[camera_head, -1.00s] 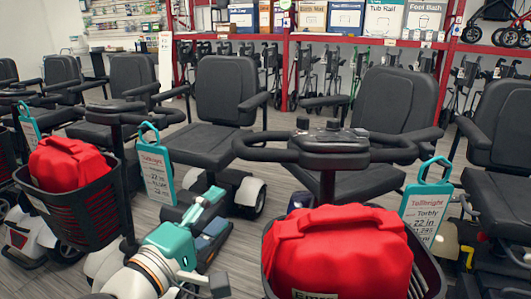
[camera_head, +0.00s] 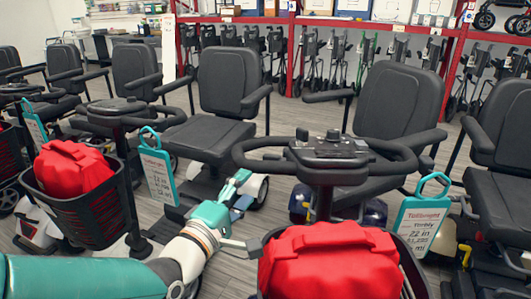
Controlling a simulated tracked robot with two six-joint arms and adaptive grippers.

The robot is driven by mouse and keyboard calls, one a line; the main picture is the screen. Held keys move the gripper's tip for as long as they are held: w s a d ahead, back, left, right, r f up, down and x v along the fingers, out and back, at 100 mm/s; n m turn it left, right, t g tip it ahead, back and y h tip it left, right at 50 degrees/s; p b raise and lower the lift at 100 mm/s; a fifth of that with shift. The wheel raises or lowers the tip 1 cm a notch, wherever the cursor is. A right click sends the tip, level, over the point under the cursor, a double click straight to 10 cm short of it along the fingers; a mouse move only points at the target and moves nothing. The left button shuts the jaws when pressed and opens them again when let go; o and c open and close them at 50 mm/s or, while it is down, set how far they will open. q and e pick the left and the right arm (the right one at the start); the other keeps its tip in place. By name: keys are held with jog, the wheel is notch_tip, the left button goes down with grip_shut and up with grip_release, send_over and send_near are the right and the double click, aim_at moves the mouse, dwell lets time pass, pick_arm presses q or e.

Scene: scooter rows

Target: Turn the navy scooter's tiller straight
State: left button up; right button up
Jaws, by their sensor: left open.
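The navy scooter shows navy bodywork (camera_head: 376,213) below its black seat, right of centre. Its tiller (camera_head: 328,160) stands in front of the seat, with a black looped handlebar spreading to both sides. A basket with a red bag (camera_head: 330,265) hangs on the near side of the tiller and hides its lower part. I cannot tell the tiller's exact angle. My left gripper (camera_head: 243,193), teal and dark, reaches in from the lower left. It is open and empty, left of the tiller and below the handlebar's left end, apart from it. My right gripper is not in view.
Another scooter with a red bag in a black basket (camera_head: 97,207) stands at the left. Teal price tags (camera_head: 158,172) and (camera_head: 420,218) stand beside the scooters. An empty black seat (camera_head: 222,100) is behind my gripper. Red shelving and walkers line the back.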

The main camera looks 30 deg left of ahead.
aim_at(260, 171)
pick_arm(q)
jog(key=w+p, duration=0.2)
jog(key=w, duration=0.2)
jog(key=shift+r, duration=0.15)
jog(key=shift+w, duration=2.5)
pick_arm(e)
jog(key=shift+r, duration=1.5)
pick_arm(q)
grip_shut()
